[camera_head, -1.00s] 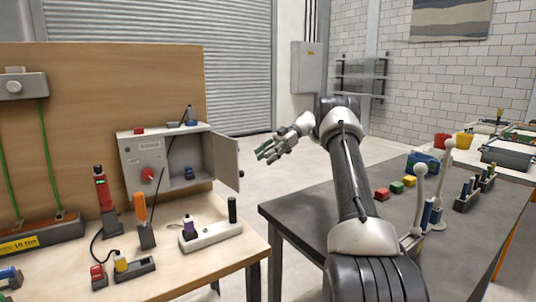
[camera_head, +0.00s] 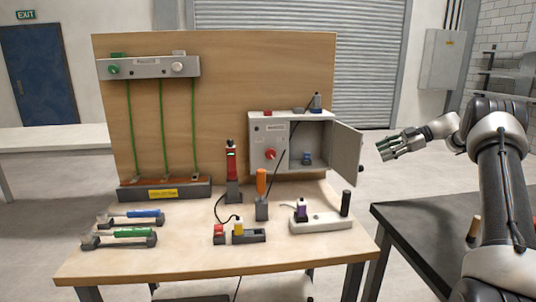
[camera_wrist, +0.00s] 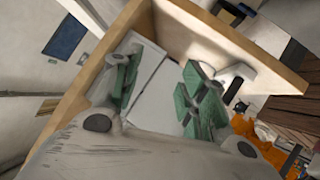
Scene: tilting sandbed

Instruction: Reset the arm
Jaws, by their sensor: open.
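My arm (camera_head: 498,165) stands at the right side of the head view. It reaches up and bends left at its wrist. My gripper (camera_head: 388,150) hangs in the air, just right of the open door of the grey box, with its fingers pointing left. It is open and empty. In the wrist view its two green-padded fingers (camera_wrist: 160,90) stand apart with nothing held between them. Whether it touches the box door cannot be told, but a gap shows in the head view.
A wooden workbench (camera_head: 130,262) with a tall backboard (camera_head: 215,100) carries a grey box with an open door (camera_head: 346,153), a power strip (camera_head: 322,223), and several tools. A dark table (camera_head: 415,232) stands below my arm. Open floor lies behind the benches.

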